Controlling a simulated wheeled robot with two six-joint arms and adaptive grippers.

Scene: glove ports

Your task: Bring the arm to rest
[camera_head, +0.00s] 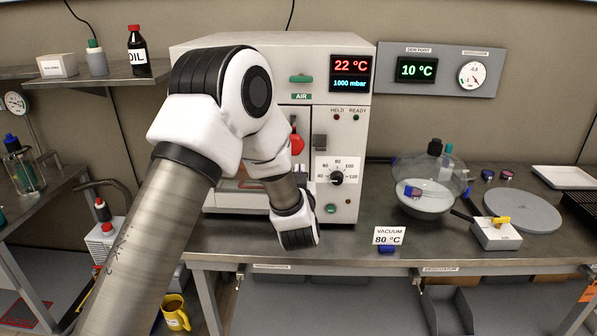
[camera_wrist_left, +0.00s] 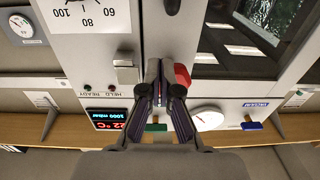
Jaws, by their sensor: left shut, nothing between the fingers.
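My left arm (camera_head: 190,190) reaches in from the left across the front of the white vacuum oven (camera_head: 345,205). Its wrist (camera_head: 297,228) hangs low before the oven, above the bench's front edge. My left gripper (camera_wrist_left: 160,66) is shut and empty in the left wrist view, its fingers pressed together. In that view the oven front appears upside down, with the red handle (camera_wrist_left: 182,75) just right of the fingers and a grey latch (camera_wrist_left: 126,72) to their left. In the head view the gripper is mostly hidden behind the wrist. My right gripper is not in view.
The oven display (camera_head: 350,75) reads 22 °C and 1000 mbar. A shelf (camera_head: 90,80) holds bottles at upper left.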

